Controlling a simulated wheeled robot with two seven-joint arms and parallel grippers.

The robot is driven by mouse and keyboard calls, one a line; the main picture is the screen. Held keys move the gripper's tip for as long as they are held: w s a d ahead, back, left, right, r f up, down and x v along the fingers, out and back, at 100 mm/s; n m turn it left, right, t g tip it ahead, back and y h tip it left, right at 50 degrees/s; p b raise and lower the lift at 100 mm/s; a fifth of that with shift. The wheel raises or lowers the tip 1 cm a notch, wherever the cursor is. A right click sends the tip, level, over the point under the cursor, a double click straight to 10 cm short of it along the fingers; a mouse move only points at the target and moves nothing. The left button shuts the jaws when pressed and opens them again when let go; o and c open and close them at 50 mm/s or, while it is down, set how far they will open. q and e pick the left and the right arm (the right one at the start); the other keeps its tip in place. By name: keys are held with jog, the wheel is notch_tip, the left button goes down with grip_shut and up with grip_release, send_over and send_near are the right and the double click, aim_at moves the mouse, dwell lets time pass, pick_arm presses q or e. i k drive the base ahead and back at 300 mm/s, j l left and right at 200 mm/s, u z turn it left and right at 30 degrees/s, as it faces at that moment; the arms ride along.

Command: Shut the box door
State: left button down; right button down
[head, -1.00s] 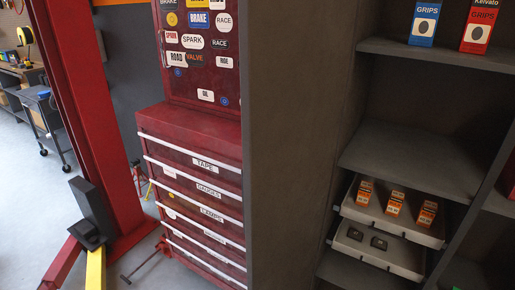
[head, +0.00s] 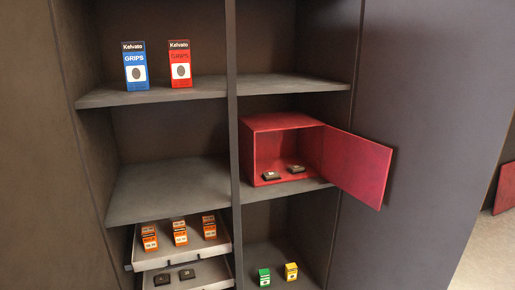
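A red box (head: 281,122) sits on the middle shelf of the right column in the head view. Its front is open, and two small dark items (head: 283,173) lie on its floor. The red box door (head: 357,166) is hinged on the box's right side and swung wide open, sticking out past the shelf edge to the right. Neither of my grippers shows in the view.
A dark shelf unit (head: 234,150) surrounds the box. Blue (head: 134,65) and red (head: 180,63) grips packages stand upper left. Trays (head: 215,243) with orange boxes jut out lower left. Green (head: 264,277) and yellow (head: 291,271) boxes stand below the red box.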

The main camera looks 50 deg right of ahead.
aim_at(359, 166)
jog(key=z, duration=1.75)
